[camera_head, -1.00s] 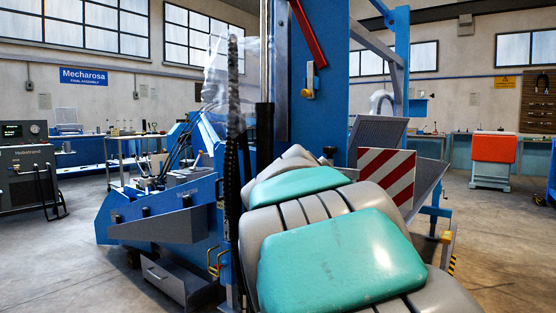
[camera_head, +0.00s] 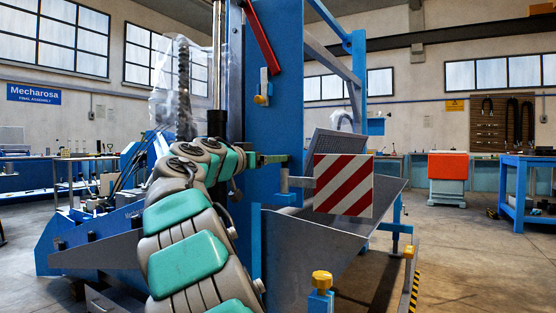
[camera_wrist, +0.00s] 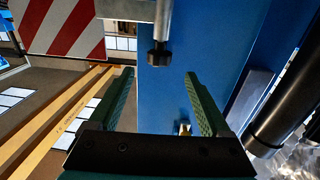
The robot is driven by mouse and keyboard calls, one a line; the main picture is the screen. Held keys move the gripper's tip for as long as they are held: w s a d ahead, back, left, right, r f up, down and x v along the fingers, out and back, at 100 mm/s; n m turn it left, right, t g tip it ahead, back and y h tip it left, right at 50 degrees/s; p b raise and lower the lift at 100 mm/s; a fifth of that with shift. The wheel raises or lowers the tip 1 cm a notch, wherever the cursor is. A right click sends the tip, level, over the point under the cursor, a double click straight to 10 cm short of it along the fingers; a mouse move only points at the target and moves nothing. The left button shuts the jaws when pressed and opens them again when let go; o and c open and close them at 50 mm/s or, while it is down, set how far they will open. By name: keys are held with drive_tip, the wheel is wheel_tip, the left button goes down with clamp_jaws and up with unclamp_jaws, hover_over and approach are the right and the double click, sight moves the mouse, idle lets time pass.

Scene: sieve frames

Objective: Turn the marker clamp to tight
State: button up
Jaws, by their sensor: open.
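The red and white striped marker board (camera_head: 343,186) is carried by a grey bracket (camera_head: 300,182) beside the blue column. It also shows at the upper left of the wrist view (camera_wrist: 68,28). There, a round dark knob (camera_wrist: 158,57), apparently the marker clamp's, sits on the end of a grey rod (camera_wrist: 162,20). My gripper (camera_wrist: 160,76) is open and empty. The knob is in line with the gap between its two green fingers, just beyond their tips, with no visible contact. In the head view my gripper (camera_head: 276,158) is beside the bracket; the knob cannot be made out there.
The blue column (camera_head: 270,60) stands close by, with a red lever (camera_head: 262,38) above. A grey tray (camera_head: 330,235) slopes below the board. A yellow knob (camera_head: 321,279) on a blue post is in front. A black cylinder (camera_wrist: 285,105) is at the wrist view's right.

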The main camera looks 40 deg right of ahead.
drive_tip(key=x, duration=0.6)
drive_tip(key=shift+s+p, duration=0.1)
drive_tip(key=shift+p, duration=0.2)
clamp_jaws()
